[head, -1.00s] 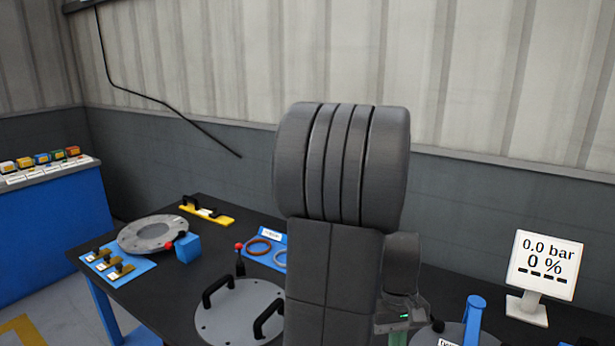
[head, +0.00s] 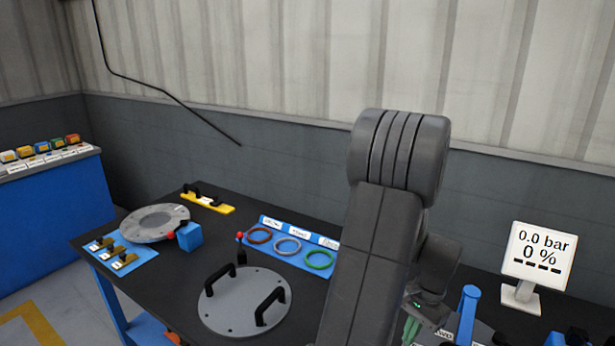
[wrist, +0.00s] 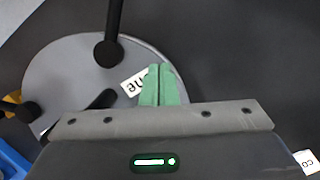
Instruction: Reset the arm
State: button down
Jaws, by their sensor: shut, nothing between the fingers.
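My arm stands in the right half of the head view. My gripper (head: 410,328) hangs low there, partly hidden behind my own arm, with green fingers. In the wrist view my gripper (wrist: 160,86) shows its two green fingers side by side and shut, with nothing between them. Behind the fingers in that view is a grey round plate (wrist: 60,80) with black upright parts and a white label (wrist: 135,85) partly covered by the fingers. I cannot tell whether the fingers touch anything.
On the dark table (head: 150,280) are a grey plate with two black handles (head: 240,315), a blue rack (head: 285,257) of three rings, a grey flange ring (head: 153,222), a blue block (head: 188,236) and a yellow bar (head: 208,202). A display (head: 538,255) reading 0.0 bar, 0 % stands right, near a blue cylinder (head: 467,312).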

jog(key=w+d, duration=0.2)
jog(key=shift+d+r+b, duration=0.35)
jog(key=shift+w+d+r, duration=0.1)
jog(key=shift+d+r, duration=0.1)
jog(key=shift+r, duration=0.1)
jog(key=shift+a, duration=0.15)
